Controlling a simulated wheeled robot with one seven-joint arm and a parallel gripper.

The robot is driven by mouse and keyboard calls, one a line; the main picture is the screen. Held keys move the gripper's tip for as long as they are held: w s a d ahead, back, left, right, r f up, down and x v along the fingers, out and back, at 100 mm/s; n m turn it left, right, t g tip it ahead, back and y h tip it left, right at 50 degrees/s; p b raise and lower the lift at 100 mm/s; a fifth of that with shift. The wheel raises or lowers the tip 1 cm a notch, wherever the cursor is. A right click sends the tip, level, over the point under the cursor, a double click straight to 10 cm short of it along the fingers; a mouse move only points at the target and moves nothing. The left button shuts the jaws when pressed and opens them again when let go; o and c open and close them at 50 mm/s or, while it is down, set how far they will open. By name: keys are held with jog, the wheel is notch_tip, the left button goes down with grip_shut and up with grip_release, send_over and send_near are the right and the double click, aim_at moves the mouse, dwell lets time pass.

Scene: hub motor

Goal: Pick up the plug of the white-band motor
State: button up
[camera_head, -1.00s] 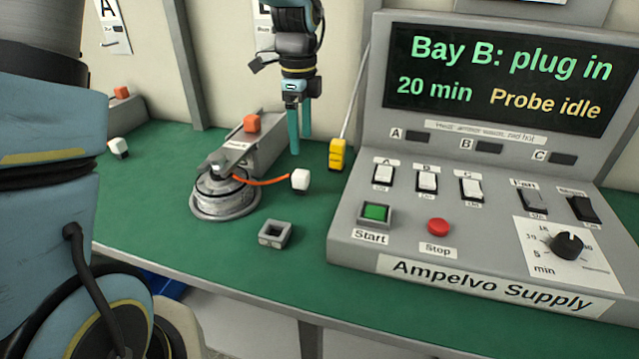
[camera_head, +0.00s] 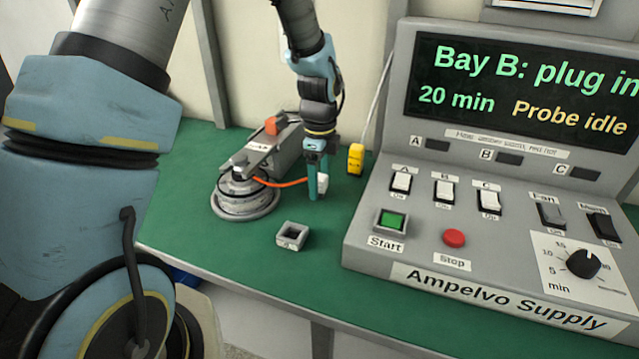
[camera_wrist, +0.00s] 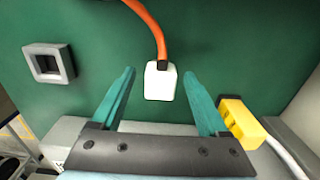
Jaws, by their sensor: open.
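The motor (camera_head: 244,199) is a round grey metal hub on the green bench, left of my gripper; a white band on it cannot be made out clearly. An orange cable (camera_head: 285,183) runs from it to a white plug (camera_head: 323,184). In the wrist view the white plug (camera_wrist: 160,80) lies between and just beyond the fingertips, its orange cable (camera_wrist: 150,25) leading away. My gripper (camera_head: 315,190) is pointed down at the plug with its teal fingers apart; in the wrist view the open fingers (camera_wrist: 160,82) flank the plug with gaps on both sides.
A grey square socket block (camera_head: 292,235) lies in front of the motor. A yellow probe (camera_head: 356,158) with a pale cable stands right of my gripper. The grey Ampelvo Supply console (camera_head: 400,255) fills the right. Green bench (camera_head: 240,265) is clear in front.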

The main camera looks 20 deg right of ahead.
jog(key=shift+c, duration=0.2)
grip_shut()
dwell(0.4)
